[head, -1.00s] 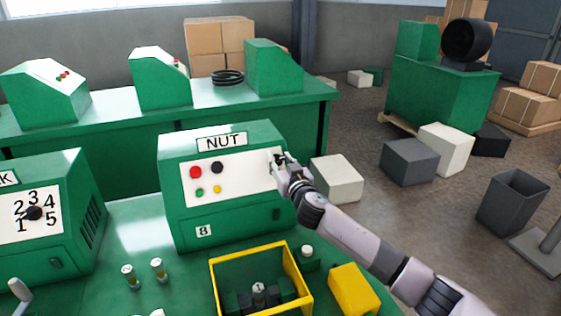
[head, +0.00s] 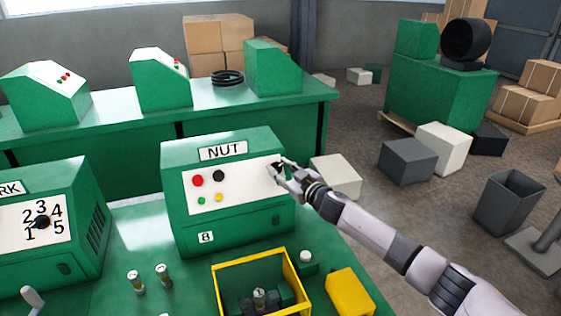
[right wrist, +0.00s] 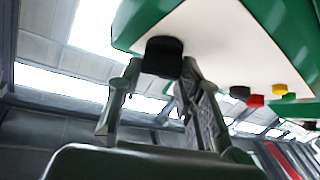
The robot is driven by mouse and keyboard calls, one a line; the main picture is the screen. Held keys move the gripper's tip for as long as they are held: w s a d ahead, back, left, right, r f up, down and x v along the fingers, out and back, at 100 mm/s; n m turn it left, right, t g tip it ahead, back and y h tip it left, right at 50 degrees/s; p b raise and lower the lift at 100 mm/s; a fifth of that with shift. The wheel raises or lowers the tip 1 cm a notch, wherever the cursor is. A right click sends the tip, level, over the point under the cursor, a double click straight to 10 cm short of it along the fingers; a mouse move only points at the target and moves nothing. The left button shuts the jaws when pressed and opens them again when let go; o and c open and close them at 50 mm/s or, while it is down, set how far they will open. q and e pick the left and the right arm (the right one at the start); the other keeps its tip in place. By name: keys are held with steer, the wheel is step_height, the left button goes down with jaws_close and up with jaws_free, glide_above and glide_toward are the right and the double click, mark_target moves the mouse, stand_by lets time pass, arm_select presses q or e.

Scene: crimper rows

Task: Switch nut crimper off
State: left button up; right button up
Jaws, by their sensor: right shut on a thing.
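The nut crimper is a green box (head: 228,233) with a NUT label (head: 222,151) and a white panel (head: 235,186). The panel bears a red button (head: 198,181), a black button (head: 219,175), and small green (head: 201,201) and yellow (head: 219,197) ones. At the panel's right end is a dark knob, which shows as a black block (right wrist: 163,57) in the right wrist view. My right gripper (head: 279,170) is shut on this knob, its fingertips on either side. The fingers partly hide the knob in the head view, so its setting cannot be read. My left gripper is out of view.
A neighbouring green machine (head: 68,250) with a numbered dial stands at the left. Small cylinders (head: 136,281) stand on the bench.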

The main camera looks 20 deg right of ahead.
steer(key=n+g+y+p, duration=0.1)
steer(key=n+y+p, duration=0.1)
steer(key=n, duration=0.1)
steer(key=n+g+p, duration=0.1)
steer(key=n, duration=0.1)
steer(key=shift+w+d+r+g+y+p, duration=0.15)
steer(key=shift+d+r+g+y+p, duration=0.15)
steer(key=shift+r+y+p, duration=0.1)
steer(key=shift+n, duration=0.5)
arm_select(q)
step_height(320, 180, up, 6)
arm_select(e)
steer(key=shift+f+n+g+y+p, duration=0.1)
steer(key=shift+n+g+y+p, duration=0.35)
steer(key=shift+n+g, duration=0.6)
steer(key=n+g, duration=0.1)
steer(key=n+g+b, duration=0.1)
steer(key=n, duration=0.1)
steer(key=shift+w+f+y, duration=0.15)
steer(key=shift+y, duration=0.2)
steer(key=n+g+b, duration=0.2)
steer(key=n+b, duration=0.1)
arm_select(q)
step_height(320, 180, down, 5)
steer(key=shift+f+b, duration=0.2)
steer(key=shift+b, duration=0.4)
arm_select(e)
steer(key=shift+n+g, duration=0.45)
steer(key=shift+n, duration=0.1)
steer(key=shift+r, duration=0.2)
